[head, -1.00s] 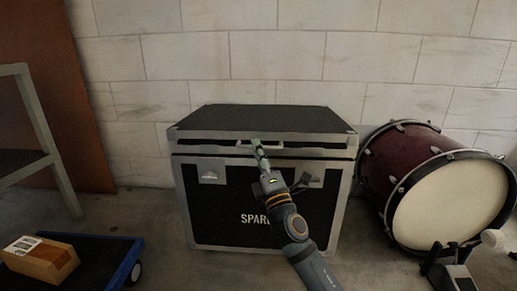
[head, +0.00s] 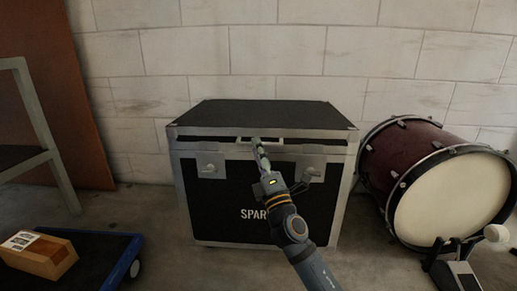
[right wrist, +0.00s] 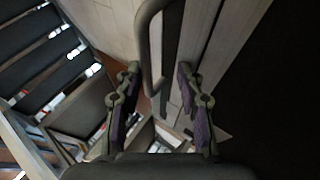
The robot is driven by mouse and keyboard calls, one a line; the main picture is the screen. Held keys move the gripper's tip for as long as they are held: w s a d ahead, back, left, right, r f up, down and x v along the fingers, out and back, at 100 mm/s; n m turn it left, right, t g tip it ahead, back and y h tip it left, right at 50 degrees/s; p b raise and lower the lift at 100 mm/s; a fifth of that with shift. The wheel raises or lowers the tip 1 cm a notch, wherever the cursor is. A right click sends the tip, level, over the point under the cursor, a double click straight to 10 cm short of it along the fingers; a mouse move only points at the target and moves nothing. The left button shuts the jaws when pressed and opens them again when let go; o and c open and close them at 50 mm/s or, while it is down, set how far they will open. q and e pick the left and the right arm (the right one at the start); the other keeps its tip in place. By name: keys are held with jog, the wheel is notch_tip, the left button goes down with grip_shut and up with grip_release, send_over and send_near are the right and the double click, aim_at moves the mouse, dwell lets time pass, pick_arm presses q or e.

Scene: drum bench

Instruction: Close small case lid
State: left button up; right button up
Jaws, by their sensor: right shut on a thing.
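The black case (head: 225,205) with silver edges and white lettering stands on the floor against the wall. My right gripper (head: 256,146) is at the middle of the lid's front, shut on the lid's handle (head: 274,142). In the right wrist view the handle (right wrist: 146,40) runs in between the two fingers (right wrist: 160,95). Two latches show on the front, left (head: 211,167) and right (head: 314,170). My forearm hides part of the lettering. My left gripper is out of view.
A dark red drum (head: 450,195) lies close on the case's right, with a pedal (head: 455,272) before it.

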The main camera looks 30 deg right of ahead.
jog(key=shift+o, duration=0.4)
jog(key=shift+w+d+f, duration=0.1)
jog(key=shift+f, duration=0.2)
jog(key=v, duration=1.2)
jog(key=shift+r, duration=0.2)
